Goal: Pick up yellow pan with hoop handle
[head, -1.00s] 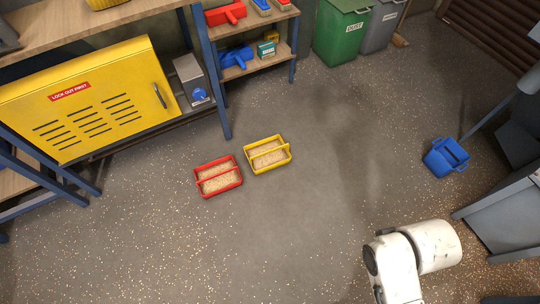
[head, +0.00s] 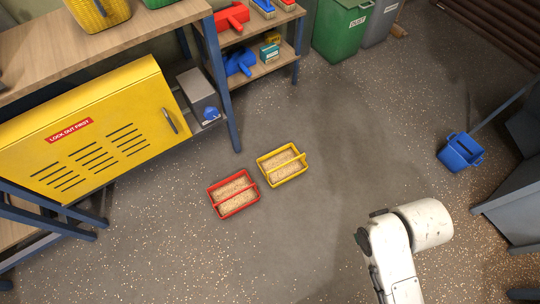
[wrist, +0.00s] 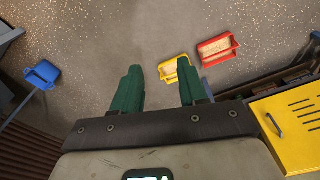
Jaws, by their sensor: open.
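The yellow pan with a hoop handle (head: 290,177) stands upright on the floor near the middle of the head view. It holds tan grain, and its hoop spans the top. In the wrist view the yellow pan (wrist: 164,75) shows beyond my gripper (wrist: 159,66), partly behind the right green finger. My gripper is open, with its two green fingers wide apart and nothing between them. It is apart from the pan. In the head view my white arm shows at the lower right, and my gripper cannot be made out there.
A red pan (head: 238,210) of grain stands close beside the yellow one. A blue pan (head: 461,152) stands at the right near grey machinery (head: 515,195). A yellow cabinet (head: 95,135), a shelf rack (head: 262,72) and a green bin (head: 338,35) line the back. Floor around the pans is clear.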

